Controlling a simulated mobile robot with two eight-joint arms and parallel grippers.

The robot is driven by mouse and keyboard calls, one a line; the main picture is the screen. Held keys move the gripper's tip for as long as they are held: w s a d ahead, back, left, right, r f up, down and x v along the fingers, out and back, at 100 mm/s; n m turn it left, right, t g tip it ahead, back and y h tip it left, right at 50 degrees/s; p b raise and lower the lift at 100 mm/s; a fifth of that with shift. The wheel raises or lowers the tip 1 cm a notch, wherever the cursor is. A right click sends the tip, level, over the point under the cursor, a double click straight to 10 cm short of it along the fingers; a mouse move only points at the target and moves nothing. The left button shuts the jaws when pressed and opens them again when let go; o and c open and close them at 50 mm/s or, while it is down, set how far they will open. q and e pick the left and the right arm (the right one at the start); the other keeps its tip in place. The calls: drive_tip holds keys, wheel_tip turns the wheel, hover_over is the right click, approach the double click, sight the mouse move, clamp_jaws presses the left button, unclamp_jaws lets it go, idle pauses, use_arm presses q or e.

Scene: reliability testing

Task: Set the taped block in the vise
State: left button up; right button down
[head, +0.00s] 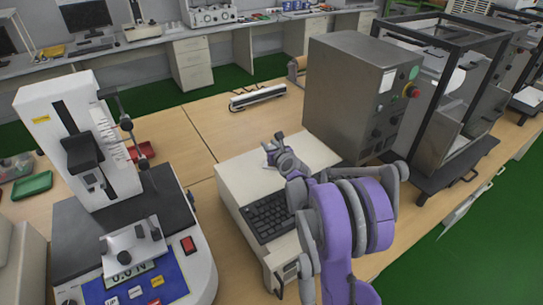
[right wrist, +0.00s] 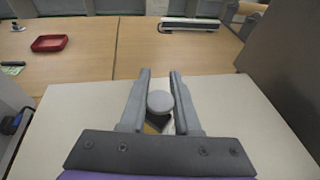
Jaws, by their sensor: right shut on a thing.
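My right gripper (head: 272,150) is over the flat top of the cream keyboard unit. In the right wrist view its two fingers (right wrist: 160,90) stand a little apart, with a small piece between them. The piece has a grey rounded top (right wrist: 160,101) and dark and yellowish patches below; it looks like the taped block, mostly hidden by the gripper. A grey clamp-like fixture (head: 134,247) with a round knob, likely the vise, stands at the front of the white test machine (head: 85,130), left of the gripper. Nothing shows in its jaws clearly. My left gripper is out of view.
The cream keyboard unit (head: 232,180) lies below my right gripper. A tall grey cabinet (head: 345,85) with a red button stands to its right. A white power strip (head: 258,97) and a red tray (right wrist: 49,43) lie on the wooden bench; the bench between them is mostly clear.

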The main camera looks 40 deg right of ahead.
wheel_tip(320, 180, up, 10)
drive_tip(key=s+a+n+y+b, duration=0.1)
drive_tip(key=s+a+n+y, duration=0.15)
drive_tip(key=a, duration=1.05)
drive_tip(key=s+a+n+y+b, duration=0.1)
drive_tip(key=s+a+n+y, duration=0.15)
drive_tip(key=a, duration=1.05)
drive_tip(key=s+a+f+n+y+b, duration=0.1)
drive_tip(key=s+a+n+y, duration=0.15)
drive_tip(key=s+a, duration=0.6)
drive_tip(key=s+a+n+y+b, duration=0.15)
drive_tip(key=s+a+y, duration=0.3)
drive_tip(key=a, duration=0.75)
drive_tip(key=shift+g+h, duration=0.4)
drive_tip(key=shift+a+r+p+x, duration=0.15)
drive_tip(key=shift+r+x, duration=0.1)
drive_tip(key=shift+x, duration=2.7)
drive_tip(key=shift+a+r+p+x, duration=0.1)
drive_tip(key=shift+r+x, duration=0.15)
drive_tip(key=shift+x, duration=2.75)
drive_tip(key=shift+a+r+p+x, duration=0.15)
drive_tip(key=shift+r+x, duration=0.1)
drive_tip(key=shift+x, duration=2.7)
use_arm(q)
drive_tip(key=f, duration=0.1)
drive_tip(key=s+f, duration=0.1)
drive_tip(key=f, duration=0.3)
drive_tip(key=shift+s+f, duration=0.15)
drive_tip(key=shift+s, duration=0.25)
